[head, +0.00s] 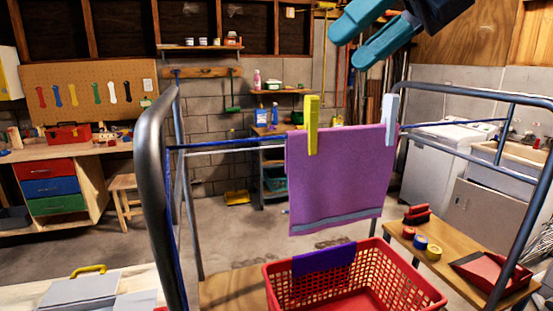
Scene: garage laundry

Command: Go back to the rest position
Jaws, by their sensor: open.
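My gripper (368,38) is at the top right of the head view, above the drying line. Its two teal fingers are apart with nothing between them. A purple towel (335,180) hangs over the blue line of the metal rack. A yellow clothespin (312,125) sits on the towel's top edge at the left. A pale blue clothespin (389,119) sits at its top right. My gripper is clear of the towel and both pins.
The rack's dark metal frame (152,180) rises at left, with another bar at right. A red basket (375,290) with a dark purple cloth (324,259) over its rim stands below.

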